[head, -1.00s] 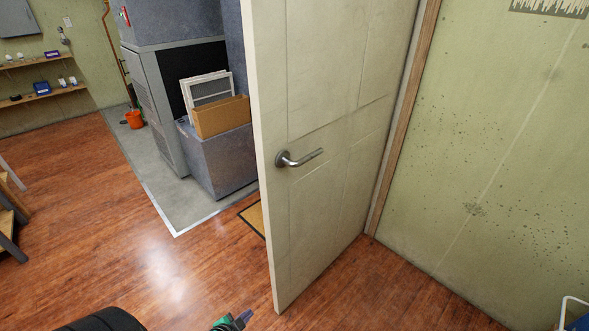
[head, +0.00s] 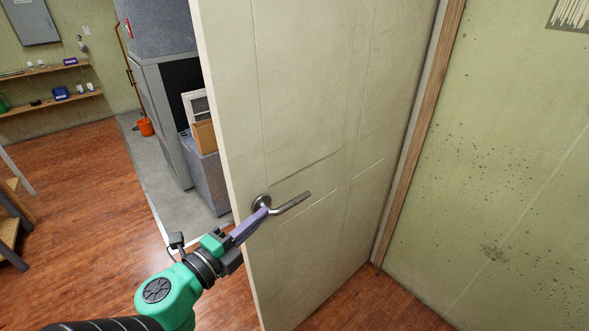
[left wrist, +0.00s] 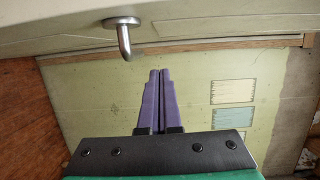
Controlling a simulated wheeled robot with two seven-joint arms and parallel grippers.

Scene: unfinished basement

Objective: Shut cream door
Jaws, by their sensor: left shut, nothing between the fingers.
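The cream door (head: 315,120) stands open in the head view, hinged on its right side at the wooden frame (head: 425,110). Its metal lever handle (head: 290,203) points right. My left gripper (head: 263,212) is shut and empty, its purple fingers overlapping the handle's base in the head view. In the left wrist view the shut fingertips (left wrist: 160,72) are apart from the handle (left wrist: 124,38), with the door (left wrist: 60,22) along the top. Contact with the door cannot be told. My right gripper is not in view.
A green stained wall (head: 510,170) stands right of the door frame. Behind the door are a grey cabinet (head: 160,115), a box with framed panels (head: 205,160) and an orange bucket (head: 146,127). A wooden rack (head: 12,215) stands at left. Wood floor (head: 90,200) between is clear.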

